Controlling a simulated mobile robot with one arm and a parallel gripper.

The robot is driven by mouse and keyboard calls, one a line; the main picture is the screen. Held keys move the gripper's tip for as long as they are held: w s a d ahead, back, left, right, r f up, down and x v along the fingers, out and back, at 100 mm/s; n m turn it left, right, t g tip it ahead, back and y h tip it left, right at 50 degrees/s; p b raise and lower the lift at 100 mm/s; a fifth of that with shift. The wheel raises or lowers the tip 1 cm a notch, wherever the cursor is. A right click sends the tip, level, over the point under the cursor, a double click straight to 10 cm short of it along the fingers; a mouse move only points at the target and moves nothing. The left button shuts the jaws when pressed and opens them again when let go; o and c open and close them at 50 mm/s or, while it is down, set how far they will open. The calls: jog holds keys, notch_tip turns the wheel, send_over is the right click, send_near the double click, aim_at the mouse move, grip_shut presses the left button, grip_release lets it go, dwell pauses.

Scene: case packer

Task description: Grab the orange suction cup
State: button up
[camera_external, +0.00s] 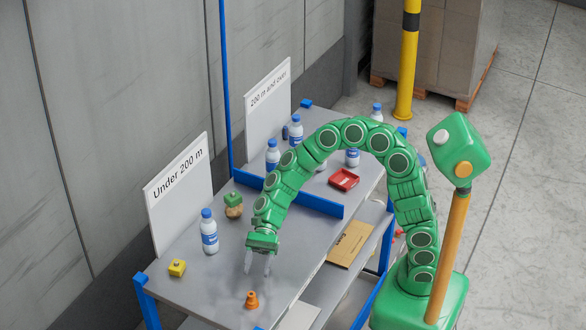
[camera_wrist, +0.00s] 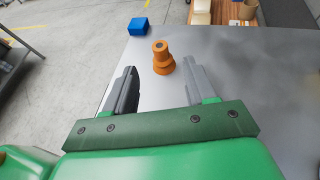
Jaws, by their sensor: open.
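The orange suction cup (camera_external: 252,300) stands upright on the grey table top near its front edge. It also shows in the wrist view (camera_wrist: 162,57), just beyond and between my fingertips. My gripper (camera_external: 257,268) is open and empty, pointing down above the table, a little behind the cup in the external view. In the wrist view its two grey fingers (camera_wrist: 160,80) are spread apart. I cannot tell exactly how high the fingertips are above the table.
A bottle (camera_external: 209,232), a yellow block (camera_external: 177,268) and a green-topped object (camera_external: 233,200) stand to the left. A blue divider (camera_external: 318,204) crosses the table; a red tray (camera_external: 344,180) and several bottles are beyond it. A blue corner post (camera_wrist: 138,26) stands near the cup.

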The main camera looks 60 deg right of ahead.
aim_at(252, 292)
jog(key=shift+x, duration=3.45)
jog(key=shift+c, duration=0.4)
grip_shut()
